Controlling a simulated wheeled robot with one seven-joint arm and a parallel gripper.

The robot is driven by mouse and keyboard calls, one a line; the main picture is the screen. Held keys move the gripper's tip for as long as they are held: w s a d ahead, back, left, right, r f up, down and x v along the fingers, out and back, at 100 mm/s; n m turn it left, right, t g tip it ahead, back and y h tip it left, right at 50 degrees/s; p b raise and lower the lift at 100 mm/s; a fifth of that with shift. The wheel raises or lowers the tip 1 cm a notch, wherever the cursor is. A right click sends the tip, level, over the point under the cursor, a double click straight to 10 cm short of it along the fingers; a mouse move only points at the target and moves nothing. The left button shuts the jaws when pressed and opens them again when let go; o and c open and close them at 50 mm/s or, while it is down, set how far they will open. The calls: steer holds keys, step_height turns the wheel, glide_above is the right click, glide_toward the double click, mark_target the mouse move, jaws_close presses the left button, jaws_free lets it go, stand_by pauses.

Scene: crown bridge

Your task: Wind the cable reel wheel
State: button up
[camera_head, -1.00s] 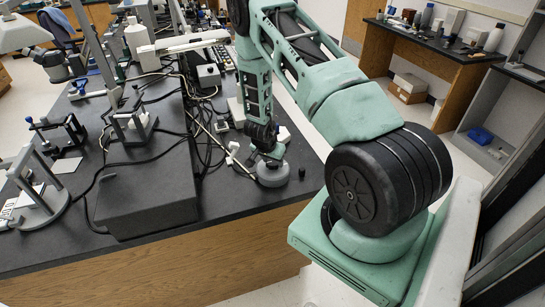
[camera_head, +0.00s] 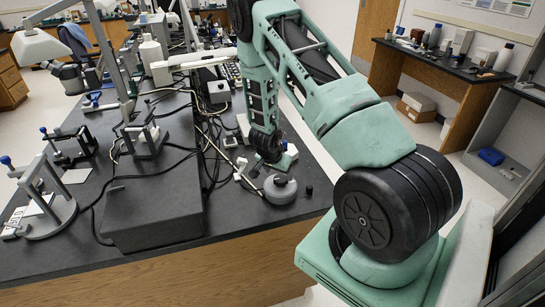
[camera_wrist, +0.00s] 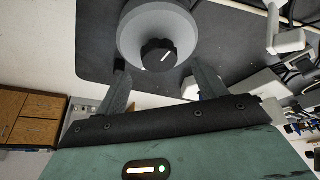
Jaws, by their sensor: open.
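The cable reel wheel is a round grey disc (camera_head: 283,194) lying near the right end of the black bench top. The wrist view shows it close up (camera_wrist: 143,28), with a black knob (camera_wrist: 158,56) on it bearing a white mark. My gripper (camera_head: 268,165) is just behind and above the wheel in the head view. In the wrist view, the two fingers of my gripper (camera_wrist: 163,82) are spread apart, and the knob lies just beyond the gap between them. Nothing is held.
A small black piece (camera_head: 309,190) stands right of the wheel. A long dark grey box (camera_head: 150,215) lies on the bench (camera_head: 245,218) to the left. Tangled cables (camera_head: 215,150) and small devices lie behind the wheel. The bench edge is close in front and right.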

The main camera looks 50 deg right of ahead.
steer(key=p+v, duration=0.4)
steer(key=v, duration=0.9)
steer(key=shift+r, duration=0.2)
steer(key=s+a+r+n+y+b, duration=0.1)
steer(key=a+r+n+y+b, duration=0.3)
steer(key=a, duration=0.9)
steer(key=a+r+n+y+p, duration=0.15)
steer(key=a+n, duration=0.35)
steer(key=a, duration=0.9)
steer(key=s+a+r+n+y+b, duration=0.2)
steer(key=s+a+r+n+b, duration=0.15)
steer(key=s+a+n, duration=0.35)
steer(key=s+a+r+n+h, duration=0.1)
steer(key=s+r+n, duration=0.1)
steer(key=s, duration=0.4)
steer(key=s+a+r+n+g+h+b, duration=0.1)
steer(key=s+a+r+n, duration=0.1)
steer(key=s+n, duration=0.3)
steer(key=shift+s+a, duration=0.2)
steer(key=shift+s, duration=1)
